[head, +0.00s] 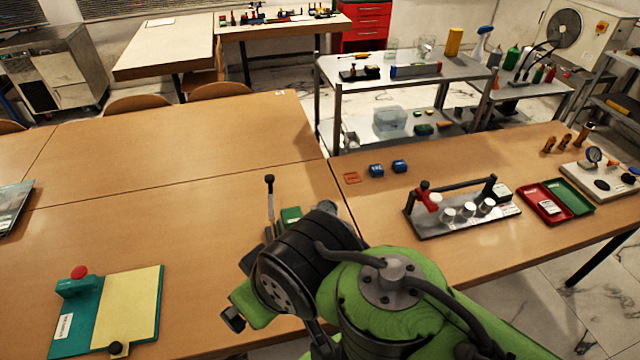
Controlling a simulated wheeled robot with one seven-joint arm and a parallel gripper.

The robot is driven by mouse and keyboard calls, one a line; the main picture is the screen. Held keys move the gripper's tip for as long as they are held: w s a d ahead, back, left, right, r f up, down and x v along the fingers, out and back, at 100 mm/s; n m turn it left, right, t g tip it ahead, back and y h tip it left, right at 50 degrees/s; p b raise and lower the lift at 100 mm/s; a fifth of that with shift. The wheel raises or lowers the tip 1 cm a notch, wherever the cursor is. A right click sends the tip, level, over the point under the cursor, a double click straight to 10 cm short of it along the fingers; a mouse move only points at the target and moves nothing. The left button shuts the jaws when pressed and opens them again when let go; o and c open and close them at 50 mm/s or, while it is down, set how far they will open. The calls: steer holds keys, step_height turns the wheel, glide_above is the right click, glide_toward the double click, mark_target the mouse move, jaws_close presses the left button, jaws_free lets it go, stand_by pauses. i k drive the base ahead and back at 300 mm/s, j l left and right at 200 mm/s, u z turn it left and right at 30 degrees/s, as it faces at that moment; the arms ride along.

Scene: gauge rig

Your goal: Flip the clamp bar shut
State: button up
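A thin upright bar with a black knob (269,182) stands on the left table, just beyond my arm, and looks like the clamp bar. It points nearly straight up. A small green block (291,214) shows beside its foot. My green and black arm covers the lower part of this fixture, so its base and hinge are hidden. My gripper is hidden behind my own arm, so I cannot see its fingers or whether it touches anything.
A teal board with a yellow pad (130,305) lies front left. On the right table are a grey rack with white cylinders (468,209), blue blocks (399,166), and red and green trays (570,196). The left table's middle (170,220) is clear.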

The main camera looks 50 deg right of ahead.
mark_target(269, 179)
steer(key=z, duration=0.95)
steer(key=i+j+u, duration=0.1)
steer(key=u, duration=0.4)
steer(key=i+j+u, duration=0.15)
steer(key=u, duration=0.35)
steer(key=i+j, duration=0.05)
steer(key=j, duration=0.05)
